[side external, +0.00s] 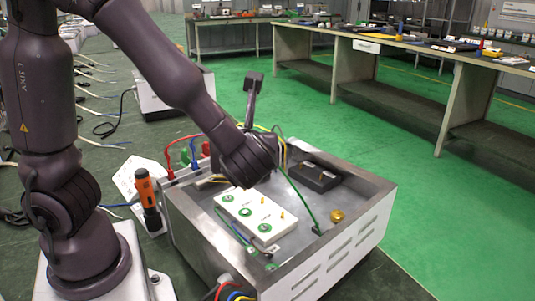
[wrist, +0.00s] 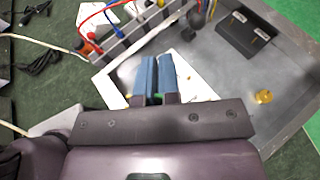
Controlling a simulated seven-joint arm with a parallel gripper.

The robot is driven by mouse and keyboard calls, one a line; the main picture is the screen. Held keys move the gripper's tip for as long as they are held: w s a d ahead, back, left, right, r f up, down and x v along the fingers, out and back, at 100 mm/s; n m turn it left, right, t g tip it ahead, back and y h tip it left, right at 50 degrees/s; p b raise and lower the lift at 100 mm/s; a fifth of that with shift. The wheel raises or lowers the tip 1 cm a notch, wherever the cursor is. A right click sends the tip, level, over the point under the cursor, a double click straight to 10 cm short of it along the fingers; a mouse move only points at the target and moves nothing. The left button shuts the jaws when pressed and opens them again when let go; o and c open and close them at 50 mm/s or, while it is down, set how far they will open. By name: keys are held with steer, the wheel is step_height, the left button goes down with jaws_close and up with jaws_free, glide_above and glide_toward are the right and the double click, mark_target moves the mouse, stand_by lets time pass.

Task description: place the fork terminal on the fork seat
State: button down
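A white terminal block (side external: 262,213) lies in the metal case, with several green-ringed round seats and small brass pins on top. I cannot tell which is the fork seat. Its white surface shows partly in the wrist view, around my fingers. A green wire (side external: 301,203) and a blue wire (side external: 232,228) run near the block. Their ends are too small to identify the fork terminal with certainty. My gripper (wrist: 157,66) has two blue fingers close together over the white block in the wrist view. Anything between them is hidden. In the side view my wrist hides the fingers.
The grey metal case (side external: 361,215) has raised walls. Inside, a black block (side external: 315,177) and a brass piece (side external: 337,215) sit right of the white block. An orange-handled tool (side external: 147,192) stands outside the left wall. Red and blue leads cross the back left edge.

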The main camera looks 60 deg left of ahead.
step_height(320, 180, up, 6)
steer(key=s, duration=0.1)
steer(key=s+f+n+g+h, duration=0.4)
steer(key=s+f+n+g, duration=0.5)
steer(key=n+g, duration=0.55)
steer(key=s+d+r+n+g+h, duration=0.15)
steer(key=d+n+h, duration=0.45)
steer(key=n+h, duration=0.9)
steer(key=w+r+n+t+h, duration=0.7)
steer(key=w+n+t, duration=0.4)
steer(key=n+t, duration=0.6)
steer(key=m+y, duration=0.1)
glide_toward(350, 222)
steer(key=shift+t, duration=0.3)
steer(key=d, duration=0.1)
steer(key=w+d, duration=0.1)
steer(key=d, duration=0.1)
steer(key=w+d, duration=0.1)
steer(key=shift+w+d, duration=0.1)
steer(key=shift+d, duration=0.25)
steer(key=f, duration=0.3)
steer(key=shift+w+d, duration=0.1)
steer(key=shift+w, duration=0.2)
steer(key=shift+f, duration=0.45)
